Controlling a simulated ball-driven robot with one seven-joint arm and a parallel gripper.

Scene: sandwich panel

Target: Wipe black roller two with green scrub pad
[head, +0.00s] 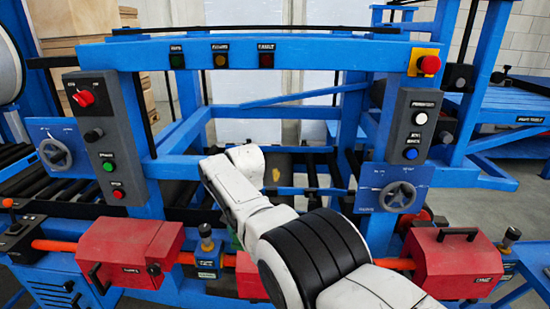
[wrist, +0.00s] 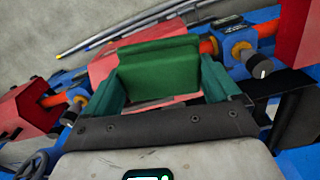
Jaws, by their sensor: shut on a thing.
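My gripper (wrist: 162,88) is shut on the green scrub pad (wrist: 156,68), a dark green block between its two green fingers in the wrist view. The pad is over a red housing beside the orange pipe. In the head view my white arm hides most of the gripper, and only a small green part (head: 235,238) shows beside the arm. Several black rollers (head: 182,193) lie in the blue frame behind the front panel, partly hidden by posts and my arm. I cannot tell which is roller two. The pad is apart from the visible rollers.
Red housings (head: 128,252) (head: 458,262) sit along the orange pipe (head: 62,245) in front. Grey button boxes (head: 104,140) (head: 409,135) and handwheels (head: 55,153) (head: 397,196) flank the opening. A blue crossbar (head: 300,52) with indicator buttons spans above it.

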